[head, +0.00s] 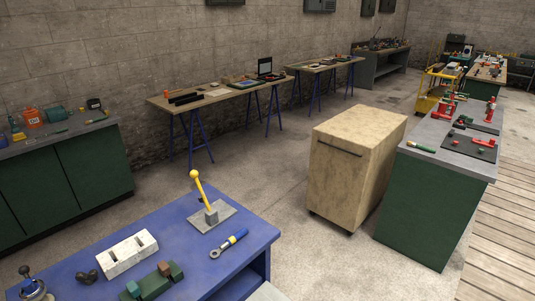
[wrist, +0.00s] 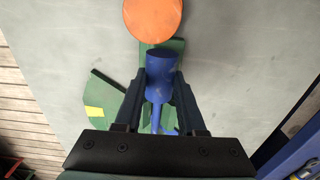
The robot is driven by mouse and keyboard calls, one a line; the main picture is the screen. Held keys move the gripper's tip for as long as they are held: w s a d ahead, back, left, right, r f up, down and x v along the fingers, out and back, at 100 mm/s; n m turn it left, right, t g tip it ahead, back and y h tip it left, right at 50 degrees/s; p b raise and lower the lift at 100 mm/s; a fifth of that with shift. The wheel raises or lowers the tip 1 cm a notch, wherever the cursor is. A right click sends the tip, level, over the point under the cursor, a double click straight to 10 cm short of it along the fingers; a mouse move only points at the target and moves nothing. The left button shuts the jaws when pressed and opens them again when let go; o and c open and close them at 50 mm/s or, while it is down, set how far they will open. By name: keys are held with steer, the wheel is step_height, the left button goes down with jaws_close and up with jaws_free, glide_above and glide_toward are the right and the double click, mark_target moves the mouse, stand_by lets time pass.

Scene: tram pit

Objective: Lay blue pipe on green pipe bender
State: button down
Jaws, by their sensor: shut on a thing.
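More blue shows lower down between the fingers. Beyond it lie green parts (wrist: 112,98) with a yellow patch, probably the green pipe bender, on a grey surface. An orange disc (wrist: 152,20) stands just above the pipe in the picture. The pipe overlaps the green parts in view; I cannot tell whether it touches them. My gripper and the pipe do not show in the head view.
In the head view a blue bench (head: 90,247) holds a yellow-handled lever (head: 200,187), a white block (head: 128,256) and a wrench (head: 230,243). A wooden cabinet (head: 350,165) and a grey-topped green bench (head: 425,205) stand at right. Open floor lies between.

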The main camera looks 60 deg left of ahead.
steer(key=shift+f+b, duration=0.35)
steer(key=shift+f, duration=0.25)
steer(key=shift+c, duration=2.1)
jaws_free()
steer(key=shift+r, duration=0.1)
step_height(320, 180, up, 13)
steer(key=b, duration=0.1)
